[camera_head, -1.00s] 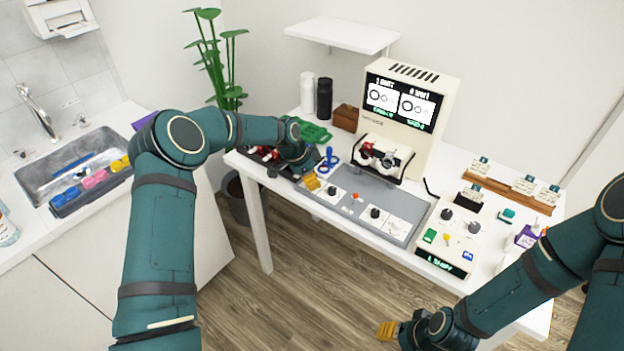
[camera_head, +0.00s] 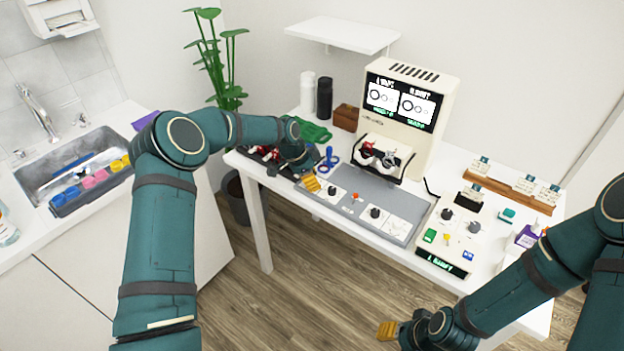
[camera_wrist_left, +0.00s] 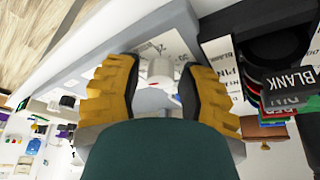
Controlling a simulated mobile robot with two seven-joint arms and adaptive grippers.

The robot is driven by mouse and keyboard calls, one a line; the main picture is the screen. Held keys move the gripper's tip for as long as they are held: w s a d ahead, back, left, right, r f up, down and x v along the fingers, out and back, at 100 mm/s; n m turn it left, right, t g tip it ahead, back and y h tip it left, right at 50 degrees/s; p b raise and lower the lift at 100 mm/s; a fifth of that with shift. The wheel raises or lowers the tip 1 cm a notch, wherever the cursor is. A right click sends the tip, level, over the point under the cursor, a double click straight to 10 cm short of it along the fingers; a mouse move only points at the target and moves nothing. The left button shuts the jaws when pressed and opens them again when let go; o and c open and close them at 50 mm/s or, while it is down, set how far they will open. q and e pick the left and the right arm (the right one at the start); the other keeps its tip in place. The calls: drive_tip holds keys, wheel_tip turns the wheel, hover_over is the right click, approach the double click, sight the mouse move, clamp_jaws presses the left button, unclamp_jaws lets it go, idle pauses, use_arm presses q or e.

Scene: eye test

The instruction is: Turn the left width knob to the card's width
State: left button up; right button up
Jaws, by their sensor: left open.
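My left gripper (camera_head: 311,183) is low over the left end of the grey mat (camera_head: 350,181) on the desk. In the left wrist view its yellow fingers (camera_wrist_left: 158,88) are apart, one on each side of a pale round knob (camera_wrist_left: 160,68) on a white printed plate (camera_wrist_left: 170,45). I take this for the left width knob; I cannot tell if the fingers touch it. In the head view a white plate with a dark knob (camera_head: 332,190) lies just right of this gripper. My right gripper (camera_head: 388,331) hangs low in front of the desk; its jaw state is unclear.
A cream machine (camera_head: 418,100) with a lit screen (camera_head: 402,103) stands at the back. A control box (camera_head: 445,238) with knobs and a green display is at right. A wooden rack (camera_head: 505,191) lies behind it. Black labelled blocks (camera_wrist_left: 290,82) sit close beside the left gripper.

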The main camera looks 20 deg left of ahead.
use_arm(q)
drive_tip(key=shift+v, duration=3.95)
